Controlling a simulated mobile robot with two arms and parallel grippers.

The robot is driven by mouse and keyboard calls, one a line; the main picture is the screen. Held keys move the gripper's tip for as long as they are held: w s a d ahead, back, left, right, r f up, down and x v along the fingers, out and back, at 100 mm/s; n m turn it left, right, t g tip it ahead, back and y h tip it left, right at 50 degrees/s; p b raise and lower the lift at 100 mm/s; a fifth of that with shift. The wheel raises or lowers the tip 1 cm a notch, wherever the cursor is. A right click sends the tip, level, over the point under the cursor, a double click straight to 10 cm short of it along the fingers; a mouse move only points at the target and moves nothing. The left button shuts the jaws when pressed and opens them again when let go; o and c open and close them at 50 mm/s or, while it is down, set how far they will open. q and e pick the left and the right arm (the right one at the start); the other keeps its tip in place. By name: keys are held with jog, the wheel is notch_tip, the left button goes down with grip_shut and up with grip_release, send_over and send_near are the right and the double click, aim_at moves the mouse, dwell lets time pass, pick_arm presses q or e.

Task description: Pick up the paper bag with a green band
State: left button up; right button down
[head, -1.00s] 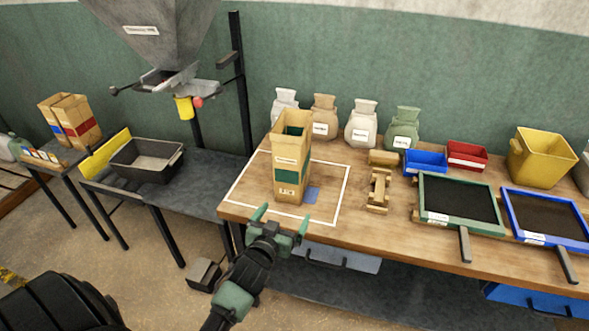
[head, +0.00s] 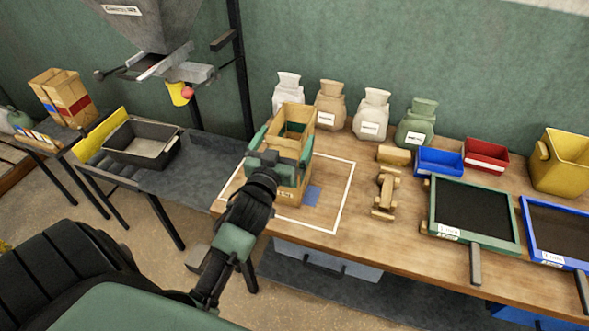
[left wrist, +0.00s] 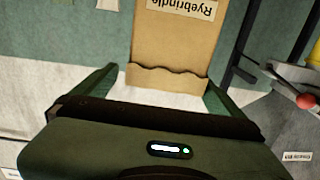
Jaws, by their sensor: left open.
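The tall open-topped paper bag (head: 289,148) stands upright on the wooden workbench, inside a white outlined square. My left gripper (head: 282,142) is open, with one green finger on each side of the bag. Its wrist covers much of the bag's front, including most of the green band. In the left wrist view, the bag (left wrist: 172,50) with its "Ryebrindle" label appears upside down between the two open fingers (left wrist: 161,82). I cannot tell whether the fingers touch it. My right gripper is not in view.
Several tied sacks (head: 371,115) stand behind the bag. A black tray (head: 142,145) sits on the left table, below a hopper (head: 150,20).

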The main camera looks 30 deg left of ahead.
pick_arm(q)
jog(key=p+x, duration=0.1)
jog(key=x, duration=0.1)
jog(key=shift+w+a+r, duration=0.15)
jog(key=shift+w, duration=0.2)
jog(key=x, duration=0.1)
jog(key=p+x, duration=0.1)
jog(key=x, duration=0.2)
jog(key=shift+w+a+f+p, duration=0.25)
jog(key=shift+a+f+p, duration=0.05)
jog(key=shift+f+p, duration=0.1)
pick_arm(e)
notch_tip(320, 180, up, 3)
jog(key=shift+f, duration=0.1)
pick_arm(q)
jog(key=shift+c, duration=0.3)
jog(key=c, duration=1.5)
jog(key=shift+r, duration=0.35)
jog(key=c, duration=0.4)
jog(key=shift+w+f, duration=0.1)
jog(key=shift+c, duration=0.2)
